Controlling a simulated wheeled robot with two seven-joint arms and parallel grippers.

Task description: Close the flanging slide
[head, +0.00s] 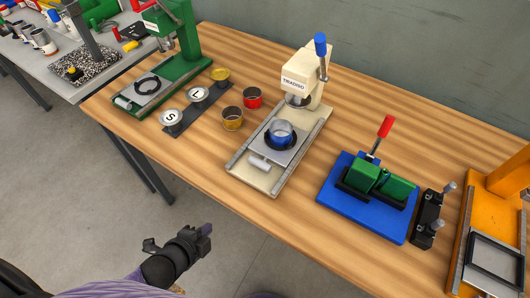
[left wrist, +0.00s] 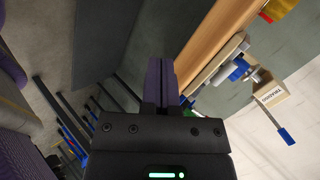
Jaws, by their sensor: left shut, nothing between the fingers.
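A cream press (head: 300,77) labelled TRIADISO stands on the wooden table, its blue-knobbed lever (head: 321,46) upright. Its grey slide plate (head: 268,149) sits on the cream base in front of the press head, with a roller-like handle (head: 259,163) at its near end. A blue tin (head: 281,134) stands in a black ring on the slide. The press also shows tilted in the left wrist view (left wrist: 270,94). My left gripper (head: 206,229) is shut and empty, off the table's front edge and apart from the slide. My right gripper is out of view.
A green press (head: 175,45) stands at the left, beside a dark strip with S and L lids (head: 171,117). Yellow (head: 232,120) and red (head: 253,98) tins stand left of the cream press. A blue-based green fixture (head: 366,205) and an orange frame (head: 462,250) are at right.

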